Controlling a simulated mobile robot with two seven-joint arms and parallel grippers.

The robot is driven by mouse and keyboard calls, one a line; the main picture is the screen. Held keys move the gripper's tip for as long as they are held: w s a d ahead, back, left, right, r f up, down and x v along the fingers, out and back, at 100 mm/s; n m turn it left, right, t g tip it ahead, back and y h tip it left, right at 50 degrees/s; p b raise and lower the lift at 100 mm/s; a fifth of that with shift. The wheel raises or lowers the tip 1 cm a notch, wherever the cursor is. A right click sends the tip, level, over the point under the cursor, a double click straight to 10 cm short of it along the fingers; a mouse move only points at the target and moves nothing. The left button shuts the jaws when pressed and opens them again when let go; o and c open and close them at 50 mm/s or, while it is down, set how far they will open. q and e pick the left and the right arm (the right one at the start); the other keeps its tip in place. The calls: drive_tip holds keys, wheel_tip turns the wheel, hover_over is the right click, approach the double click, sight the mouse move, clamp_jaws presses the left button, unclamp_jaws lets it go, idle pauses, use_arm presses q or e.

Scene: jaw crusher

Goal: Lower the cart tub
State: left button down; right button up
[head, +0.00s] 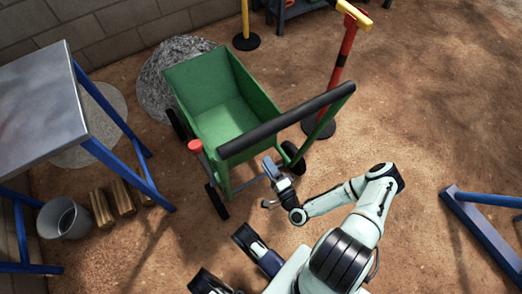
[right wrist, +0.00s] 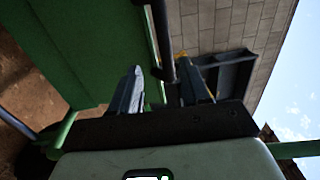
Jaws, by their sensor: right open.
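The cart has an open, empty green tub (head: 215,100) on dark wheels, with a thick black handle bar (head: 285,122) across its near side. I cannot tell for sure how far the tub is tilted. A red knob (head: 195,146) stands at the cart's near left corner. My right gripper (head: 270,168) is just below the handle bar, by the cart's near end. In the right wrist view its two fingers (right wrist: 160,70) are apart, with a dark rod showing between or behind them. A green cart panel (right wrist: 75,45) fills the upper left there. My left gripper is not clearly visible.
A metal-topped table (head: 35,105) with blue legs stands left, with a bucket (head: 65,218) and wood blocks (head: 113,203) below. A grey gravel heap (head: 165,75) lies behind the cart. A red post (head: 340,75) stands right of it. Ground farther right is open, before a blue frame (head: 485,230).

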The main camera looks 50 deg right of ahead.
drive_tip(key=shift+v, duration=1.9)
